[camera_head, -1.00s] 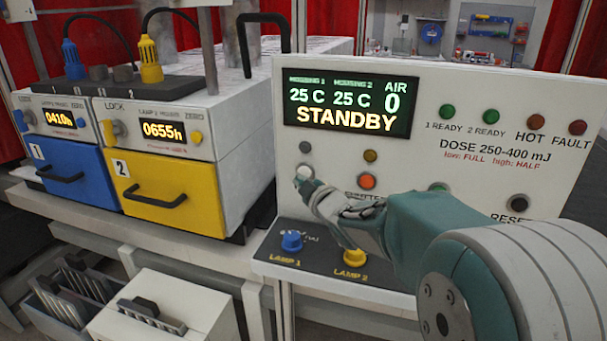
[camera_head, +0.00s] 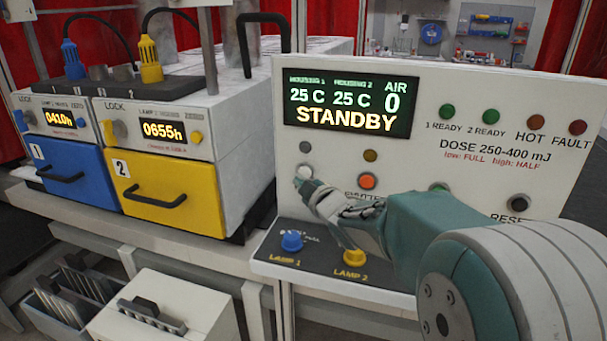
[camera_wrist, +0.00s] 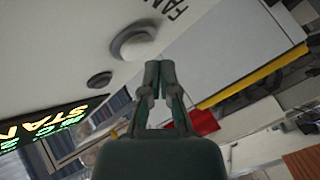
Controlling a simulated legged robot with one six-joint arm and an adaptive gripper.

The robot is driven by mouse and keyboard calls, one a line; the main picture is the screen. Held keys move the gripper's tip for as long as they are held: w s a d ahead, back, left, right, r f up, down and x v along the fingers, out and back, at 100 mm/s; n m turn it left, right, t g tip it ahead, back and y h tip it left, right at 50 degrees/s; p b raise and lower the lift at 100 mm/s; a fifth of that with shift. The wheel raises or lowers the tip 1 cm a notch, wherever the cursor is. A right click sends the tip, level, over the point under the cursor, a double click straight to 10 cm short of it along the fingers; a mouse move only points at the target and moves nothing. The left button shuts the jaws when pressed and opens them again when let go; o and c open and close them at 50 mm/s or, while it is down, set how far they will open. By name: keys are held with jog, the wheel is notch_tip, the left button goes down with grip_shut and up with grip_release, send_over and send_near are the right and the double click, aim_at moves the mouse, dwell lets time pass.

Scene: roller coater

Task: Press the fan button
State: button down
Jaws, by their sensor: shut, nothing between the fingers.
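The fan button is a round white button (camera_head: 304,172) on the left side of the white control panel (camera_head: 450,160), below a small grey indicator (camera_head: 305,147). In the wrist view the white button (camera_wrist: 137,42) sits beside the letters "FAN". My gripper (camera_head: 312,188) is shut and empty, its tips right beside the button's lower right edge. In the wrist view the closed fingertips (camera_wrist: 160,66) appear just below and right of the button. I cannot tell whether they touch it. The display (camera_head: 347,105) reads STANDBY, with AIR at 0.
An orange button (camera_head: 367,181) is right of my gripper. A blue knob (camera_head: 292,241) and a yellow knob (camera_head: 354,257) are on the ledge below. A blue drawer (camera_head: 75,177) and a yellow drawer (camera_head: 165,192) stand left.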

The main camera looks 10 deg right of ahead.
jog(key=shift+w, duration=0.1)
jog(key=shift+w+d+r, duration=0.1)
jog(key=shift+w+d, duration=0.15)
jog(key=shift+w+d, duration=0.25)
jog(key=shift+w, duration=0.1)
dwell(0.8)
jog(key=shift+s+a, duration=0.45)
jog(key=shift+s, duration=0.3)
jog(key=s, duration=0.1)
jog(key=s+a, duration=0.1)
jog(key=s, duration=0.1)
jog(key=s+a, duration=0.1)
jog(key=shift+s+a, duration=0.15)
jog(key=shift+a, duration=0.1)
dwell(0.3)
dwell(0.5)
